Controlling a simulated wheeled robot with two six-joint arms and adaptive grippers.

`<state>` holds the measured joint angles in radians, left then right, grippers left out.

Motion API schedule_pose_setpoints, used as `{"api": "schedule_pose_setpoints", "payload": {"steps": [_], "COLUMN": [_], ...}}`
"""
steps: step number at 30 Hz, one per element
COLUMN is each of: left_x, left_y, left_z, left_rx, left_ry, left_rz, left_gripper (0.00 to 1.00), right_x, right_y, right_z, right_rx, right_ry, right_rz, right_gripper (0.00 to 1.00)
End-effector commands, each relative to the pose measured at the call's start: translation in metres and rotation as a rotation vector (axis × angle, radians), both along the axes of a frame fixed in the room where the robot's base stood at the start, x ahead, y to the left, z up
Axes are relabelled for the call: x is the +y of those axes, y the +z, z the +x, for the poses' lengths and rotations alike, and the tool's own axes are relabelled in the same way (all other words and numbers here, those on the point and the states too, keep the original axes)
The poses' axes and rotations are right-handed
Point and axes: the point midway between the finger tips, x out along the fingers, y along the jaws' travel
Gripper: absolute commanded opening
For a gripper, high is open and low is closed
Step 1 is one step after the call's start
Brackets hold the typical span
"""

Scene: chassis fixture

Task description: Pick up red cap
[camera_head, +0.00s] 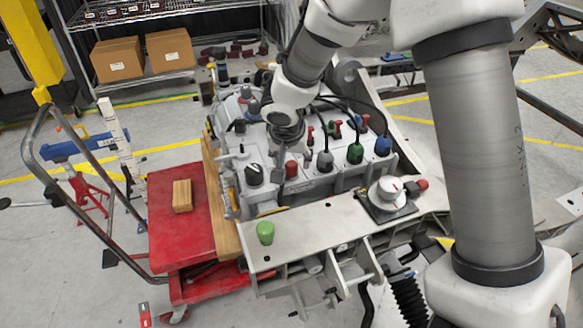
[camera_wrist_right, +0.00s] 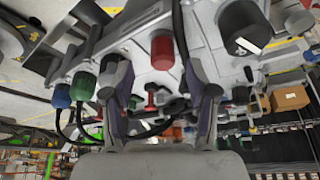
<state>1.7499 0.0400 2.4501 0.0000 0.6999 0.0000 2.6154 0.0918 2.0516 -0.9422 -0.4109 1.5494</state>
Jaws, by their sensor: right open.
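The red cap (camera_head: 291,168) is a short cylinder on the front of the grey housing (camera_head: 318,185), between a black knob and a grey connector. In the right wrist view the red cap (camera_wrist_right: 162,50) shows ahead, between the two fingers and just beyond their tips. My right gripper (camera_head: 279,165) reaches down over the housing beside the cap in the head view. In the right wrist view my right gripper (camera_wrist_right: 155,78) is open, with nothing held between its fingers. My left gripper does not show.
A black knob (camera_head: 254,174) sits left of the cap. Grey, green (camera_head: 355,152) and blue (camera_head: 383,147) connectors with black cables stand right. A green cap (camera_head: 265,233) is on the pale front plate. A red cart (camera_head: 168,232) carries a wooden block (camera_head: 182,196).

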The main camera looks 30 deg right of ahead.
Motion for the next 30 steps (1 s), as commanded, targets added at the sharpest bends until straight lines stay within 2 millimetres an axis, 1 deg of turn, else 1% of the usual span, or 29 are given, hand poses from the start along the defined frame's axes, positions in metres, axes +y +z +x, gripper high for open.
{"api": "schedule_pose_setpoints", "payload": {"steps": [3,6,9,13,14,15,17,18,20,30], "left_x": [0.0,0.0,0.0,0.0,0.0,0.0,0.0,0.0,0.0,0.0], "left_y": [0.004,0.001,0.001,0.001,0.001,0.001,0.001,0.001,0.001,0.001], "left_z": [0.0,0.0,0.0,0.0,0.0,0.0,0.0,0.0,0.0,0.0], "left_rx": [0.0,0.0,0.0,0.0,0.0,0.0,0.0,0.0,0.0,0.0], "left_ry": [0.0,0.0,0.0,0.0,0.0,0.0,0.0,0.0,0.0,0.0], "left_rz": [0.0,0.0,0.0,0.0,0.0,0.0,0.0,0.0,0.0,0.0], "left_gripper": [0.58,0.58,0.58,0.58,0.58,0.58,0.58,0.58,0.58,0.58], "right_x": [-0.003,-0.007,-0.009,-0.008,-0.008,-0.008,-0.008,-0.008,-0.008,-0.008], "right_y": [-0.021,-0.035,-0.038,-0.038,-0.037,-0.037,-0.037,-0.037,-0.037,-0.037], "right_z": [0.008,0.012,0.014,0.014,0.014,0.014,0.014,0.013,0.013,0.013], "right_rx": [0.005,0.002,0.001,0.0,0.0,0.0,0.001,0.001,0.001,0.001], "right_ry": [0.001,0.001,-0.001,0.0,0.0,0.0,0.0,0.0,0.0,0.0], "right_rz": [0.002,0.0,0.002,0.001,0.001,0.001,0.001,0.001,0.001,0.001], "right_gripper": [0.58,0.58,0.58,0.58,0.51,0.41,0.28,0.19,0.17,0.17]}}
